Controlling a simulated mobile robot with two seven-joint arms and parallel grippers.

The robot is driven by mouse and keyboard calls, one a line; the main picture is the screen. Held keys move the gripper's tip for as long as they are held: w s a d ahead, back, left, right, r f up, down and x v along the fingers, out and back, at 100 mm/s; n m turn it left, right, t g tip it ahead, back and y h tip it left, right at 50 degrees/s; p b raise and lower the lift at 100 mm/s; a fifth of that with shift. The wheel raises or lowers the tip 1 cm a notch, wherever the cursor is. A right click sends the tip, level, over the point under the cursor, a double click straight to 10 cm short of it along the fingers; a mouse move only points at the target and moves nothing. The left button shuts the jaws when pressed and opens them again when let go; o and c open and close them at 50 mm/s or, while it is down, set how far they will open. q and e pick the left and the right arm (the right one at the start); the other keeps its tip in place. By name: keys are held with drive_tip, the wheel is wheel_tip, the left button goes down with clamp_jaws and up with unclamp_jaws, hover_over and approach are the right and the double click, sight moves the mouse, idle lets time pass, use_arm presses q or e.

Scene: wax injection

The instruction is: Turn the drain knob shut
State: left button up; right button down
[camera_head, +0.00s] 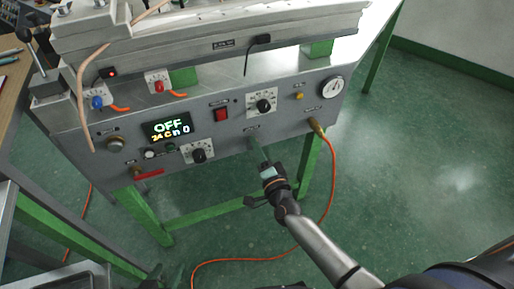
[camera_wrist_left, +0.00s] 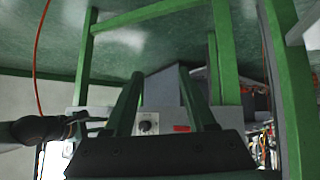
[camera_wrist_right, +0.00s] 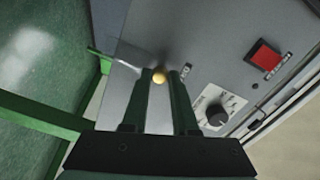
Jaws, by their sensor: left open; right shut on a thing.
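A small round brass-coloured knob (camera_wrist_right: 159,77) sits low on the grey machine panel, and I take it to be the drain knob. In the right wrist view it lies between the tips of my right gripper (camera_wrist_right: 160,79), which is shut on it. In the head view my right gripper (camera_head: 258,150) reaches the panel's lower edge below a black dial and mostly hides the knob. The knob's turn position cannot be read.
The panel (camera_head: 232,143) carries a black dial (camera_head: 263,105), a red switch (camera_head: 220,114), a display (camera_head: 166,127) reading OFF and a gauge (camera_head: 332,88). An orange hose (camera_head: 331,175) hangs from a brass fitting right of my right gripper. Green floor lies open at right.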

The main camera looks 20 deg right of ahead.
use_arm(q)
drive_tip(key=w+r+t+b, duration=0.1)
drive_tip(key=w+r+t, duration=0.1)
drive_tip(key=w+r, duration=0.1)
drive_tip(key=shift+w+a+r, duration=0.15)
drive_tip(key=shift+w+r, duration=0.05)
drive_tip(key=shift+r, duration=0.1)
use_arm(e)
drive_tip(key=m, duration=0.4)
drive_tip(key=c, duration=0.7)
unclamp_jaws()
use_arm(q)
drive_tip(key=shift+s+f, duration=0.2)
drive_tip(key=shift+f, duration=0.1)
